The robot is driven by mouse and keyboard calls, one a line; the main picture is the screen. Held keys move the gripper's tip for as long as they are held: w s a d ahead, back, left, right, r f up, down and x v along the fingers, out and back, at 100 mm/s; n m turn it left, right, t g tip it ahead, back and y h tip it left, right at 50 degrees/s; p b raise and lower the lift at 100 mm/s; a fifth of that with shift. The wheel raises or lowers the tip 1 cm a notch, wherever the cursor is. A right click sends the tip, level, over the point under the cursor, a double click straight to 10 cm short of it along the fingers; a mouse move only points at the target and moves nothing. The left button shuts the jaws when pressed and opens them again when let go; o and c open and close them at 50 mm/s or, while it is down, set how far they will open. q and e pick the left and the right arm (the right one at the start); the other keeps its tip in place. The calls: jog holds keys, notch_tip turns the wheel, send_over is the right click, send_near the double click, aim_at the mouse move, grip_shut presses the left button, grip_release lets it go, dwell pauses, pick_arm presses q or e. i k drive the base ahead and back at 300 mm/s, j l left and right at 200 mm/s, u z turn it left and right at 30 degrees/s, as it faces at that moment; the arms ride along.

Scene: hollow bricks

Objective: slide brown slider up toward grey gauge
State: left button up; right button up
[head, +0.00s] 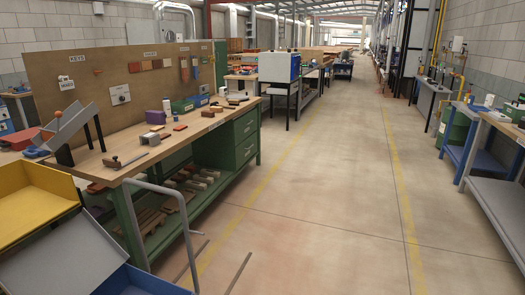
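A small brown block (113,161) with a thin grey bar (134,158) beside it lies flat on the wooden top of the green workbench (190,129), near its front left corner. It may be the brown slider, but it is too small to be sure. A light grey box with a round dark face (120,95), possibly the grey gauge, is mounted on the brown back board (100,72) above the bench. The block is lower than this box and apart from it. Neither of my grippers is in view.
A tilted grey chute (68,128) stands on the bench's left end. Several small blocks and boxes lie on the top. Yellow (35,200) and blue (135,281) bins and a grey tubular handle (183,222) stand in front. The aisle floor (320,190) to the right is mostly clear.

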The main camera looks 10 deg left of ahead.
aim_at(115, 163)
jog(key=i+z, duration=0.15)
jog(key=i, duration=1.5)
jog(key=i+u, duration=0.6)
jog(key=u, duration=0.2)
jog(key=i+l+u, duration=0.2)
jog(key=u, duration=0.2)
jog(key=i, duration=0.1)
